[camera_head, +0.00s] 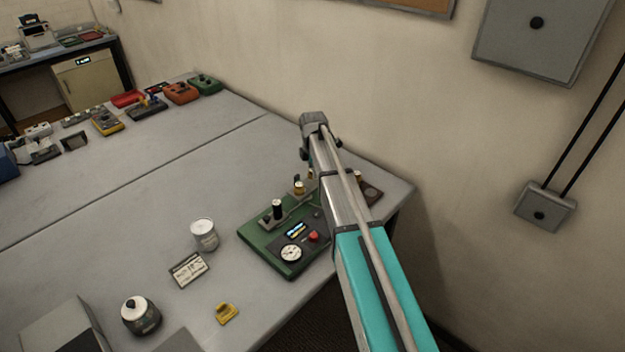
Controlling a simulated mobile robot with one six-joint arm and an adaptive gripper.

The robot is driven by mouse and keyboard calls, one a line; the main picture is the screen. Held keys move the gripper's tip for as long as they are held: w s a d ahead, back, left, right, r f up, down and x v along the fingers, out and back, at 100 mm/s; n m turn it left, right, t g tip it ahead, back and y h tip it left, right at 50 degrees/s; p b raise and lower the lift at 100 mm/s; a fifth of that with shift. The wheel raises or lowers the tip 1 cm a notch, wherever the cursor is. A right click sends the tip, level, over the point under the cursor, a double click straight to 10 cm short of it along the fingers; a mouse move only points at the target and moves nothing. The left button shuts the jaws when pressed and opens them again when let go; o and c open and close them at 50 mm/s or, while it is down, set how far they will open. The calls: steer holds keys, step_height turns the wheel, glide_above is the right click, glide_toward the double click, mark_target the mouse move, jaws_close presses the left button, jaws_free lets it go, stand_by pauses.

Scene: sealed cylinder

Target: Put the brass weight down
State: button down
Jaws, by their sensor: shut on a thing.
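My arm reaches from the lower right over the green device, and its end is above the far side of that device. My gripper (306,154) shows only as a dark part under the wrist, and my own arm covers much of it. It is shut on the brass weight (310,174), a small brass-coloured bit of which shows at the arm's left edge. The contact itself is hidden. The green device (257,249) has a black knob (277,208), a brass-topped post (299,187), a dial (291,253) and a red button (314,236).
A dark brown board (371,194) lies right of my arm near the table's right edge. A white-topped can (204,235), a label card (189,270), a yellow piece (227,314) and a dark jar (141,316) stand left of the device. The middle of the table (150,185) is clear.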

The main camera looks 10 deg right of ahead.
steer(key=shift+f+b, duration=1)
steer(key=shift+f, duration=0.3)
steer(key=shift+f, duration=0.15)
steer(key=shift+c, duration=2)
jaws_free()
steer(key=shift+r, duration=0.2)
step_height(320, 180, up, 12)
steer(key=p, duration=1.2)
steer(key=shift+s, duration=0.15)
